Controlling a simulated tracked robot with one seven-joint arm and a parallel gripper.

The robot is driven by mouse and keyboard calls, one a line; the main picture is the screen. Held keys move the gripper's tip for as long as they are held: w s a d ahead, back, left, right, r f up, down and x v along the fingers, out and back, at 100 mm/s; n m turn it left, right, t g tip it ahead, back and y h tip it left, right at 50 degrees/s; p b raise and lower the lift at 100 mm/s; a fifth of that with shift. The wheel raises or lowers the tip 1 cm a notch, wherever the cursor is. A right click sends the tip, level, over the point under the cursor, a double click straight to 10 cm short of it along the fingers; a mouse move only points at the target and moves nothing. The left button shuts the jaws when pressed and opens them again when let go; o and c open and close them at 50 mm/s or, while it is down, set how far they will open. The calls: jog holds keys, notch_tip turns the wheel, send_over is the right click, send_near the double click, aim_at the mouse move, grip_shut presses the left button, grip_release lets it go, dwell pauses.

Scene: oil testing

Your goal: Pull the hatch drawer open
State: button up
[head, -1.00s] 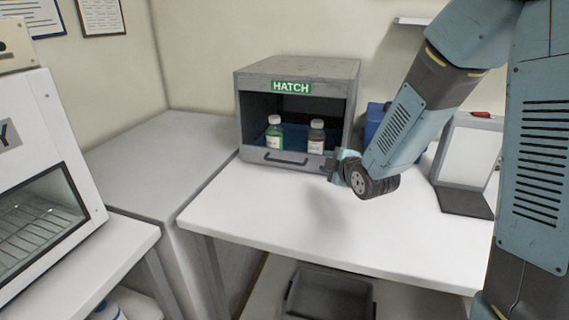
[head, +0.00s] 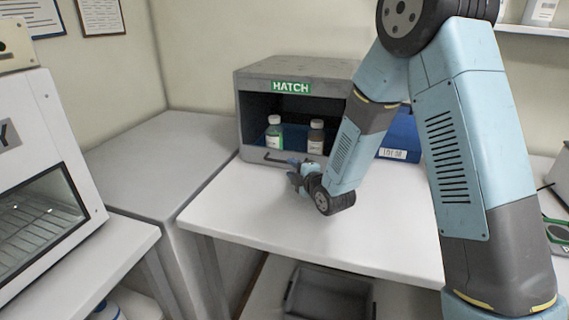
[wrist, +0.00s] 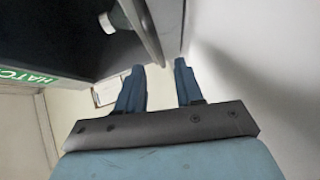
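The grey hatch box (head: 300,68) stands at the back of the white table, its front open. The hatch drawer's front panel (head: 248,153) sits low in the opening and looks closed. Its dark bar handle (head: 270,158) is partly hidden by my gripper. My gripper (head: 292,170) is in front of the panel, near the handle's right end. In the wrist view its two blue fingers (wrist: 160,72) are apart with nothing between them. I cannot tell whether it touches the handle.
A blue case (head: 400,140) stands right of the hatch, partly behind my arm. A grey cabinet (head: 150,150) is left of the table. The white tabletop (head: 260,205) in front of the hatch is clear. A grey bin (head: 330,295) sits below.

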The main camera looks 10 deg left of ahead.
aim_at(283, 162)
jog(key=x, duration=0.7)
jog(key=shift+c, duration=0.5)
grip_shut()
jog(key=shift+f, duration=0.1)
